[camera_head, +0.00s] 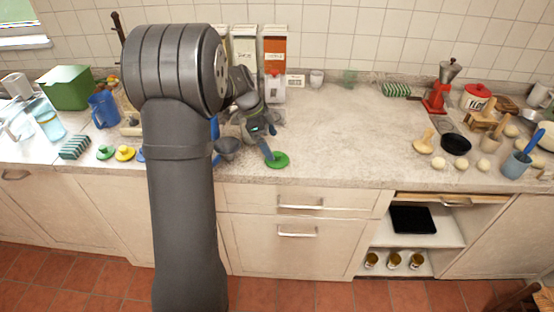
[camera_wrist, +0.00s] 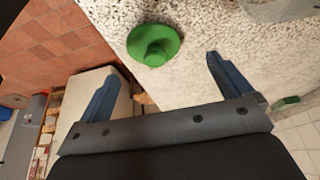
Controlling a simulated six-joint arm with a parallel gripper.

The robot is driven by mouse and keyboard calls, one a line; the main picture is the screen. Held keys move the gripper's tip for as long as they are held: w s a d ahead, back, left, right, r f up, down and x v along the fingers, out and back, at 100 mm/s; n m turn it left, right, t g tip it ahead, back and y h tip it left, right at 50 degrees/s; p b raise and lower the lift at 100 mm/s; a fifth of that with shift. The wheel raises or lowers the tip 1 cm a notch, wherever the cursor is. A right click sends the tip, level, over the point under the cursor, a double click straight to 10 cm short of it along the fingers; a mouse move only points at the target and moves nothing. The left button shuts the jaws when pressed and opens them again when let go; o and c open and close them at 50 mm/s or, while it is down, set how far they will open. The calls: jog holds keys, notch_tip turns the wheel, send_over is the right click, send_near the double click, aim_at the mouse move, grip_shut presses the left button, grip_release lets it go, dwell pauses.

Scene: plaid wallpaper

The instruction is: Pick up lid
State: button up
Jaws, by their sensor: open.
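A green lid (camera_head: 277,160) with a knob lies on the counter near its front edge. In the wrist view the green lid (camera_wrist: 154,44) lies just beyond my fingertips, roughly between their lines. My gripper (camera_head: 268,150) is low over the counter, just behind and left of this lid. In the wrist view my gripper (camera_wrist: 163,67) is open, with nothing between its blue fingers. Another green lid (camera_head: 105,152) and a yellow lid (camera_head: 125,153) lie further left on the counter.
A dark grey bowl (camera_head: 228,147) stands just left of my gripper. Canisters (camera_head: 274,50) stand behind it by the wall. A red grinder (camera_head: 437,97), a black bowl (camera_head: 456,143) and a blue cup (camera_head: 515,166) stand at the right. The counter right of the near green lid is clear.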

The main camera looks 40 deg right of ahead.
aim_at(277, 153)
jog(key=shift+s+x, duration=0.15)
jog(key=shift+x, duration=1.2)
jog(key=shift+s+x, duration=0.2)
jog(key=shift+x, duration=1.1)
jog(key=shift+a, duration=0.15)
jog(key=c, duration=1)
jog(key=shift+c, duration=0.2)
jog(key=shift+r, duration=0.1)
